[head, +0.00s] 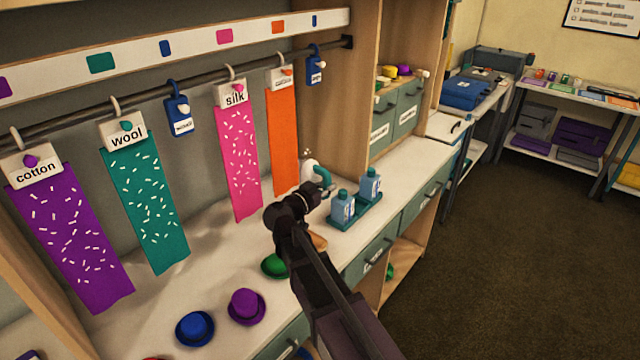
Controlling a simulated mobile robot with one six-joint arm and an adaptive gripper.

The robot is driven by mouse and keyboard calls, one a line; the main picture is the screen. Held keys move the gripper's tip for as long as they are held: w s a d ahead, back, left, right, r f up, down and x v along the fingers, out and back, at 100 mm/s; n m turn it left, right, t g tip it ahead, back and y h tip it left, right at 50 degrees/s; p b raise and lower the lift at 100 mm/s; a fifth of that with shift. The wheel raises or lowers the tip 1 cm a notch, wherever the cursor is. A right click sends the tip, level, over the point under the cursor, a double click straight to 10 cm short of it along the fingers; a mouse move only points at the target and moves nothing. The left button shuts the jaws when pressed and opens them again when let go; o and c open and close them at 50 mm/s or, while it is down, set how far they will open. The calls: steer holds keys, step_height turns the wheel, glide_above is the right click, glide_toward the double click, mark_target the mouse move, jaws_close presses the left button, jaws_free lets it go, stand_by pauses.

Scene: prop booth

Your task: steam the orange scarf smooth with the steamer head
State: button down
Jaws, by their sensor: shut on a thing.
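The orange scarf (283,140) hangs from the rail at the right end of the row of scarves. Its visible face is plain, without white flecks; the writing on its card is too small to read. My gripper (325,190) is shut on the steamer head (311,169), which has a white rounded front and a teal handle. The steamer head is near the scarf's lower right edge; I cannot tell whether they touch. The gripper's fingers are small and partly hidden by my arm.
Pink (239,160), teal (148,205) and purple (70,240) scarves with white flecks hang to the left. A teal tray (343,226) with two blue bottles stands right of my gripper. Small hats (247,307) lie on the counter at the front.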

steer(key=s+d, duration=0.5)
steer(key=d, duration=0.1)
steer(key=shift+s+d, duration=0.15)
steer(key=shift+d, duration=0.25)
stand_by(0.8)
